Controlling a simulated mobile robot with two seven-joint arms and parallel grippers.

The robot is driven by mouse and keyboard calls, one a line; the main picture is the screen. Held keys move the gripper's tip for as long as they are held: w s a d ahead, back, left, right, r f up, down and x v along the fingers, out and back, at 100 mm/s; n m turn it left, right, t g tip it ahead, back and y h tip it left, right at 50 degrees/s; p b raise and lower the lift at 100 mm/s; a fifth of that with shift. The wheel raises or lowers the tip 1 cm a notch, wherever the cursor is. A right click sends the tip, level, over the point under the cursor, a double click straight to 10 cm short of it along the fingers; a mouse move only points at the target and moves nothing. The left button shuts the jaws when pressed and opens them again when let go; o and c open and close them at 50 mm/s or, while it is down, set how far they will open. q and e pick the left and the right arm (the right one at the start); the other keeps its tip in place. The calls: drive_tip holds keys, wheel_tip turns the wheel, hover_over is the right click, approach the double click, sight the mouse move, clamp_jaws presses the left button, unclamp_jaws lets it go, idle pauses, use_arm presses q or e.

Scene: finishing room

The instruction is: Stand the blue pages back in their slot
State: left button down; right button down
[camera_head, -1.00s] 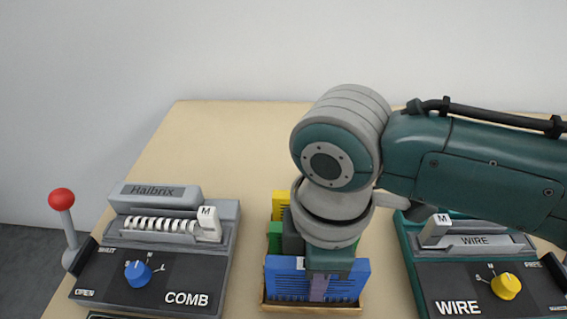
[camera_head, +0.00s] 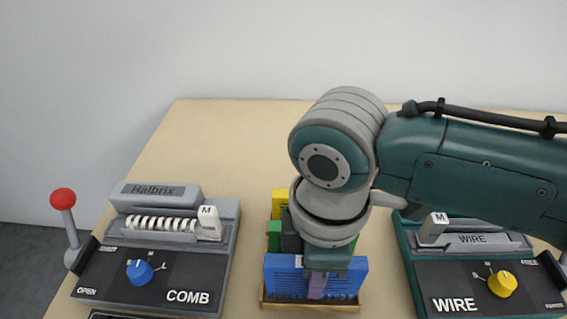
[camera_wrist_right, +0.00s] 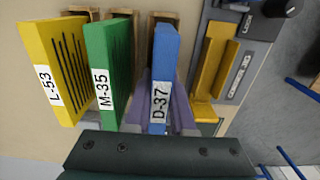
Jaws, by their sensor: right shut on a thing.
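The blue pages (camera_head: 283,277), labelled D-37 in the right wrist view (camera_wrist_right: 162,75), stand upright at the front of the wooden rack (camera_head: 308,304). My right gripper (camera_head: 317,288) is shut on them from above, and its purple fingers show on both sides of the block in the right wrist view (camera_wrist_right: 160,108). The green pages (camera_wrist_right: 106,75), labelled M-35, and the yellow pages (camera_wrist_right: 58,72), labelled L-53, stand in line with them in the rack. The lower edge of the blue pages is close to the rack; I cannot tell if it is fully seated. My left gripper is not in view.
The COMB machine (camera_head: 150,284) with a red-knobbed lever (camera_head: 63,200) stands left of the rack. The WIRE machine (camera_head: 460,282) stands right of it, under my right arm. Bare table (camera_head: 235,140) lies behind the rack, up to the wall.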

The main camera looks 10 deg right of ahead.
drive_tip(key=shift+p, duration=0.3)
drive_tip(key=shift+f+b, duration=0.6)
drive_tip(key=shift+f, duration=0.15)
idle(0.5)
drive_tip(key=c, duration=1)
unclamp_jaws()
drive_tip(key=shift+c, duration=0.2)
drive_tip(key=shift+r, duration=0.2)
wheel_tip(320, 180, up, 11)
drive_tip(key=p, duration=1.2)
drive_tip(key=shift+f, duration=0.15)
